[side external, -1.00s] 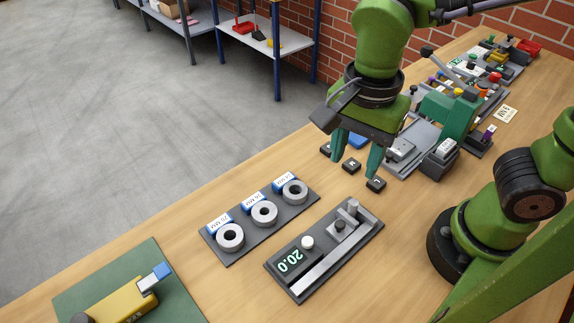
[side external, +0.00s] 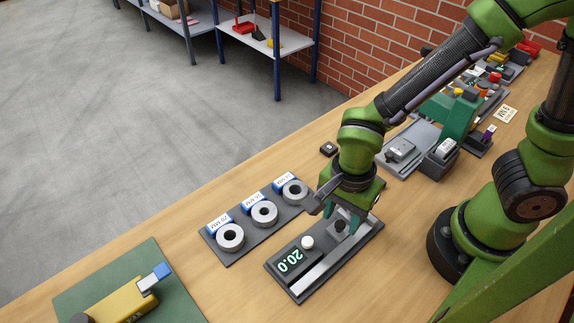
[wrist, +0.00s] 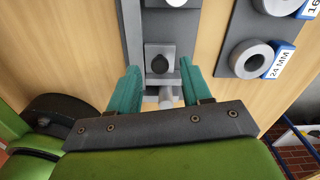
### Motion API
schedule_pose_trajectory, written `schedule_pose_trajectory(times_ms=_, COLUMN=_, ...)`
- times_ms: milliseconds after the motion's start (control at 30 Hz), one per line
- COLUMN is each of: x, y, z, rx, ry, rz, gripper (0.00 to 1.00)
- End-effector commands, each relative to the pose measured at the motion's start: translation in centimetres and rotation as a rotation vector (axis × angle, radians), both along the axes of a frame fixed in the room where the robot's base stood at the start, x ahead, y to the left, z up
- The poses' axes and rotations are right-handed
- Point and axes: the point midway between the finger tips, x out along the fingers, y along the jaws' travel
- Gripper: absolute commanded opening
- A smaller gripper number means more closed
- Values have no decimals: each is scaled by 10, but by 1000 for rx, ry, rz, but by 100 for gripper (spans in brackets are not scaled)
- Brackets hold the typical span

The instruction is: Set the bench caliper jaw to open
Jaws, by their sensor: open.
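The bench caliper (side external: 310,277) lies on the wooden bench, a dark base with a pale rail and a display reading 20.0. A white round knob (side external: 307,242) sits beside the display. The sliding jaw with its dark knob (side external: 340,226) is near the far end of the rail; it also shows in the wrist view (wrist: 160,64). My gripper (side external: 343,220) is low over that end of the caliper. In the wrist view its teal fingers (wrist: 157,85) are apart, one on each side of the jaw block, with gaps visible. A grey post (wrist: 166,98) stands between them, nearer the palm.
A dark plate with several labelled grey rings (side external: 264,213) lies left of the caliper. A yellow tool (side external: 130,302) rests on a green mat (side external: 75,297) at front left. Grey fixtures (side external: 402,150) stand behind right.

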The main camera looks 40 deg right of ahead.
Motion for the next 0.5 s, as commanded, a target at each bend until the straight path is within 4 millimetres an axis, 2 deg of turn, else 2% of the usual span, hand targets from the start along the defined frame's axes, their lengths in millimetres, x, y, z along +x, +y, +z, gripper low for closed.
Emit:
schedule_pose_trajectory(times_ms=133, x=0, y=0, z=-9, rx=0, ry=1, rz=-2, gripper=48)
schedule_pose_trajectory(times_ms=400, x=0, y=0, z=-10, rx=1, ry=-1, rz=-1, gripper=48)
schedule_pose_trajectory(times_ms=433, x=0, y=0, z=-10, rx=1, ry=-1, rz=-1, gripper=47)
schedule_pose_trajectory(times_ms=500, x=0, y=0, z=-10, rx=1, ry=-1, rz=-1, gripper=36)
